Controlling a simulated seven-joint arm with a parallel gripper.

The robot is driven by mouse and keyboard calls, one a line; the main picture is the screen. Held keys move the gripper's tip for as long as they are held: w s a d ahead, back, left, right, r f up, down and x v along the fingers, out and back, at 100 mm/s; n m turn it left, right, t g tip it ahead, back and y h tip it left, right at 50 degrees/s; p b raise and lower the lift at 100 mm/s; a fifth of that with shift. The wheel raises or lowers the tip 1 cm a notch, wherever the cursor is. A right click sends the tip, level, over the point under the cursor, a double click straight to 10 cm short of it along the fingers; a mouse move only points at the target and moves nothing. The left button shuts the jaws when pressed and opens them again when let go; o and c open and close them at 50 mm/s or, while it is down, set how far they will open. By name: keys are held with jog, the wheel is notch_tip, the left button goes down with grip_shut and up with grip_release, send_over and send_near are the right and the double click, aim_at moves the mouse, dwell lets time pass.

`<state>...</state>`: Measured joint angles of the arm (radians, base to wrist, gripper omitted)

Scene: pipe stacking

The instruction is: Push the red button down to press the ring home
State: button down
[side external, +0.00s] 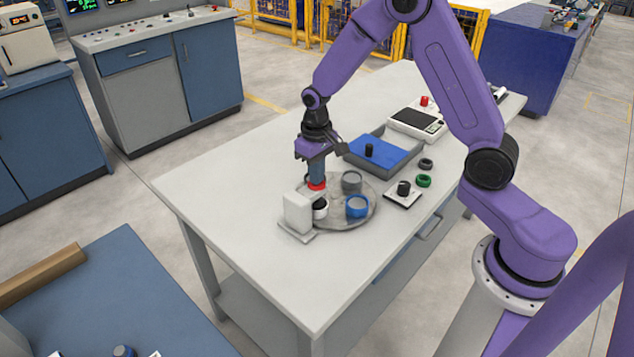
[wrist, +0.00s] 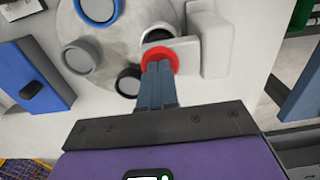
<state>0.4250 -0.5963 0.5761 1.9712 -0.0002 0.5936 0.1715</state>
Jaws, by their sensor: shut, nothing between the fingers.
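The red button (side external: 317,186) sits on top of the white press (side external: 297,212), above the round grey turntable (side external: 360,219). In the wrist view the red button (wrist: 161,61) is a round disc on the press arm. My gripper (side external: 317,181) points down with its fingers together and empty, its tips at the button. In the wrist view the fingertips (wrist: 158,66) overlap the button's near part; whether they touch is hard to tell. Below the button, a white pipe part with a black ring (side external: 320,207) stands on the turntable; it shows partly behind the press arm.
On the turntable stand a blue cup (side external: 357,207) and a grey cup (side external: 351,182). A blue-lined tray (side external: 381,152) holds a black piece. A green ring (side external: 424,181), a dark ring (side external: 426,164) and a small stand (side external: 403,194) lie to the right. The table's front left is clear.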

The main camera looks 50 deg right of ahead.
jog(key=shift+r, duration=3.5)
jog(key=s+a+r+n, duration=0.2)
jog(key=s+a+n, duration=0.15)
jog(key=s, duration=0.35)
jog(key=s+a+r+n, duration=0.3)
jog(key=s+a, duration=0.1)
jog(key=s, duration=0.4)
jog(key=s+d+n, duration=0.2)
jog(key=s+n, duration=0.4)
jog(key=s, duration=0.9)
jog(key=shift+s+d+r, duration=0.35)
jog(key=shift+r, duration=0.05)
jog(key=c, duration=1.8)
grip_release()
